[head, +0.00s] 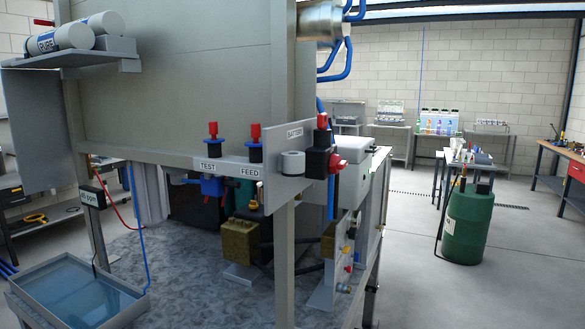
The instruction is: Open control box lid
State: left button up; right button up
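No label marks a control box. A light grey box (354,149) sits at the right end of the grey frame, partly behind a red and black valve (324,161). Below it is a grey panel (345,262) with several coloured knobs or buttons, seen at a steep angle. I cannot tell which of these is the control box, and no open lid shows on either. Neither of my grippers is in view.
A grey frame post (284,255) stands in front of the bench. Valves labelled TEST and FEED (228,169) stick out from the frame. A water tray (75,297) is at lower left. A green barrel (467,223) stands on the right; the floor (420,295) in front of it is clear.

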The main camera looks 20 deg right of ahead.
aim_at(353, 150)
jog(key=z, duration=1.5)
